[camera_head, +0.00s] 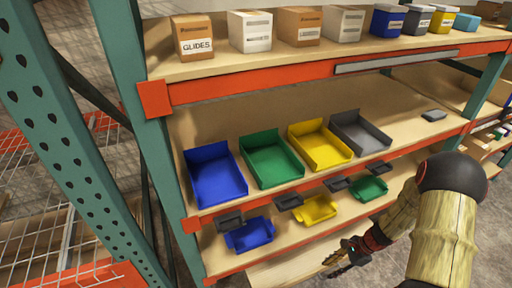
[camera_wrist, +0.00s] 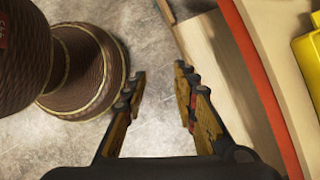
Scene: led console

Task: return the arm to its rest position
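My gripper (camera_head: 348,256) shows in the head view low at the front of the shelf, near the lower shelf edge, with my arm reaching in from the right. In the wrist view my gripper (camera_wrist: 160,98) has its two yellow-and-black fingers spread apart. Nothing is between them; grey floor shows in the gap. The fingers are beside the shelf's orange front edge and touch nothing that I can see.
The rack holds blue (camera_head: 214,174), green (camera_head: 270,158), yellow (camera_head: 319,143) and grey (camera_head: 360,132) bins on the middle shelf. A smaller yellow bin (camera_head: 318,209) is below. Boxes stand on the top shelf (camera_head: 160,60). A teal post (camera_head: 150,120) stands left. Floor (camera_head: 490,235) is clear at right.

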